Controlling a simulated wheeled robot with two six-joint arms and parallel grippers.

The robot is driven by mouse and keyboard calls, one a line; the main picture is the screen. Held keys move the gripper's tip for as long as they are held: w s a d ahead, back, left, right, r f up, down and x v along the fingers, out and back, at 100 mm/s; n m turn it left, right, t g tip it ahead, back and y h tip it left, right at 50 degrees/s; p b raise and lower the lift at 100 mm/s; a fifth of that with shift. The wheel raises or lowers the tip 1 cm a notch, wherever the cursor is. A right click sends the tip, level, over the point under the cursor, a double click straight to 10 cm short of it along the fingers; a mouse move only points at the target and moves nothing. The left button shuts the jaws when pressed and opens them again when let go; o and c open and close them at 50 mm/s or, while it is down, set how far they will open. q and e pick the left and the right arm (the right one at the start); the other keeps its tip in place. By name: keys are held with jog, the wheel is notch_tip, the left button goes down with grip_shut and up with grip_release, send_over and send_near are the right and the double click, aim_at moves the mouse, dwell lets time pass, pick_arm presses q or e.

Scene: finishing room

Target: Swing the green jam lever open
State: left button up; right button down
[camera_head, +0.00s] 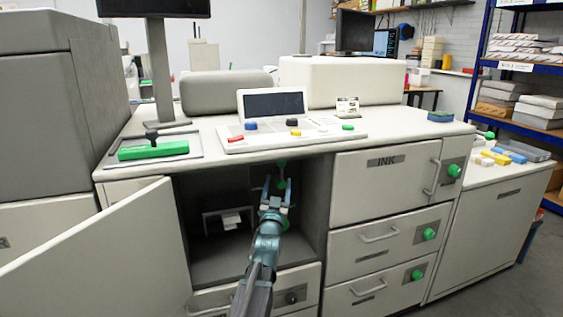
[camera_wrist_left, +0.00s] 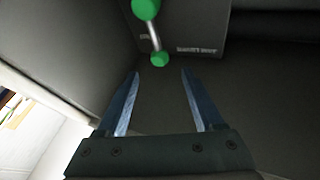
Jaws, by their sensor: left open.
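The green jam lever (camera_head: 281,164) is inside the open cabinet under the counter, partly hidden in shadow and behind my gripper. In the left wrist view it shows as a short grey rod (camera_wrist_left: 153,36) with a green knob at each end, set against a dark panel. My left gripper (camera_head: 278,183) reaches into the cabinet opening. In the wrist view its two blue fingers (camera_wrist_left: 160,78) are apart with nothing between them. The lower green knob lies just beyond the fingertips. My right gripper is in neither view.
The cabinet door (camera_head: 110,255) stands swung open at the left. A paper tray (camera_head: 228,220) sits inside the cabinet. The INK door (camera_head: 385,185) and drawers are on the right. The counter holds a control panel (camera_head: 300,139) and a green-handled plate (camera_head: 152,150).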

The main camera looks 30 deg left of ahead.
aim_at(281, 166)
pick_arm(q)
jog(key=p+x, duration=0.3)
jog(key=x, duration=0.6)
jog(key=shift+w+a+r, duration=0.1)
jog(key=shift+w, duration=0.1)
grip_shut()
dwell(0.9)
